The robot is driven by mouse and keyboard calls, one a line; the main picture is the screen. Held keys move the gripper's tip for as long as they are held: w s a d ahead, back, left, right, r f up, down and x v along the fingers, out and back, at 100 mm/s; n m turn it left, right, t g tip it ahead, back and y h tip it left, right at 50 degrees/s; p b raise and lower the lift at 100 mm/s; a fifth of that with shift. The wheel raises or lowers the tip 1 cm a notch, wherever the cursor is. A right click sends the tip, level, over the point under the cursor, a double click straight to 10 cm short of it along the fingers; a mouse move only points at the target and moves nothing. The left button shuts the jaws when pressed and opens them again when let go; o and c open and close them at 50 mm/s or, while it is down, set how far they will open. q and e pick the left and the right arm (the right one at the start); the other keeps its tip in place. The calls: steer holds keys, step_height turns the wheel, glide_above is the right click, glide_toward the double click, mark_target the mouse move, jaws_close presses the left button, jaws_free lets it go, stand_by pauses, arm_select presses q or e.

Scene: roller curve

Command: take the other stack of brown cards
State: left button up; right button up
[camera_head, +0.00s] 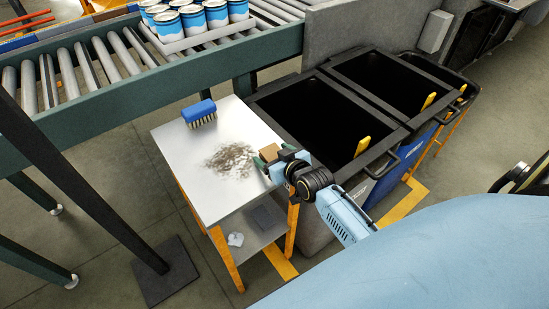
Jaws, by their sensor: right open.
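A small brown block, which looks like the stack of brown cards (270,152), is at the right edge of a small table (213,178). My right gripper (273,156) is at that edge with its fingers open, one on each side of the brown stack. Whether the fingers touch it, and whether it rests on the tabletop, I cannot tell. No second brown stack can be made out. My left gripper is not in view.
A blue brush (198,113) and a patch of grey debris (232,159) lie on the tabletop. Black open bins (305,112) stand just right of the table. A roller conveyor (131,77) carrying blue-and-white cans (193,17) runs behind.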

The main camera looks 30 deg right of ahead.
steer(key=c, duration=1)
steer(key=shift+c, duration=0.2)
